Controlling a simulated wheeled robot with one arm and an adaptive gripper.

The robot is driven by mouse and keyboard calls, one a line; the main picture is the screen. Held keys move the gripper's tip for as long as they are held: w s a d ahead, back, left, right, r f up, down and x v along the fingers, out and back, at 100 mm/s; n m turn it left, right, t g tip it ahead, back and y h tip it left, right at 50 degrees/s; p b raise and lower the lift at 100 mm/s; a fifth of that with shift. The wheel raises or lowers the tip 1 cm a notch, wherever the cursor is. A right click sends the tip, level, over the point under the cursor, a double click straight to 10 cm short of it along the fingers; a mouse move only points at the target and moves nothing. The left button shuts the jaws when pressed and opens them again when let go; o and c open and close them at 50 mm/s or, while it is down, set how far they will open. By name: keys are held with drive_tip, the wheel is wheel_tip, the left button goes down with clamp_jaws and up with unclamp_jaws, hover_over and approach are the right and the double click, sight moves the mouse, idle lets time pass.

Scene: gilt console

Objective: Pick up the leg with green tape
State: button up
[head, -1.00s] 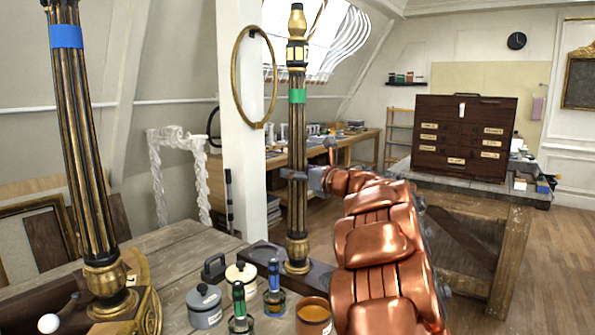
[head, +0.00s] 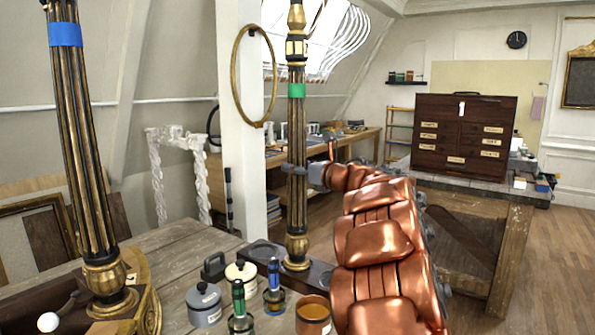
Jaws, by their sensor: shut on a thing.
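The leg with green tape (head: 297,125) stands upright in the middle of the head view, black and gold and fluted, with a green band near its top. Its upper tip is cut off by the frame's top edge. My gripper (head: 298,170) reaches in from the right and is shut around the shaft, below the green band. The leg's gold foot (head: 297,250) is just over a dark wooden stand (head: 318,277); I cannot tell whether a gap separates them. Another leg with blue tape (head: 80,140) stands at the left, tilted slightly.
Lidded pots (head: 204,306), a brown open jar (head: 313,316) and green- and blue-handled tools (head: 274,285) crowd the workbench (head: 160,255) near the leg's foot. A pillar (head: 240,190) with a brass ring stands behind. A wooden chest (head: 462,135) sits on a table at the right.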

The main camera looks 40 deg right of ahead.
sight(301, 158)
drive_tip(key=shift+r, duration=1.45)
drive_tip(key=shift+s+a+f+b, duration=0.1)
drive_tip(key=shift+s+a+b, duration=0.25)
drive_tip(key=shift+s, duration=0.4)
drive_tip(key=s+a+b, duration=0.1)
drive_tip(key=s+a, duration=0.2)
drive_tip(key=s, duration=0.3)
drive_tip(key=s+a+r+b, duration=0.1)
drive_tip(key=s+a, duration=0.2)
drive_tip(key=s, duration=0.3)
drive_tip(key=shift+s+a+r+b, duration=0.25)
drive_tip(key=shift+s+b, duration=0.1)
drive_tip(key=shift+s, duration=0.05)
drive_tip(key=shift+r, duration=0.15)
drive_tip(key=shift+r+p, duration=1.15)
drive_tip(key=shift+r, duration=1.2)
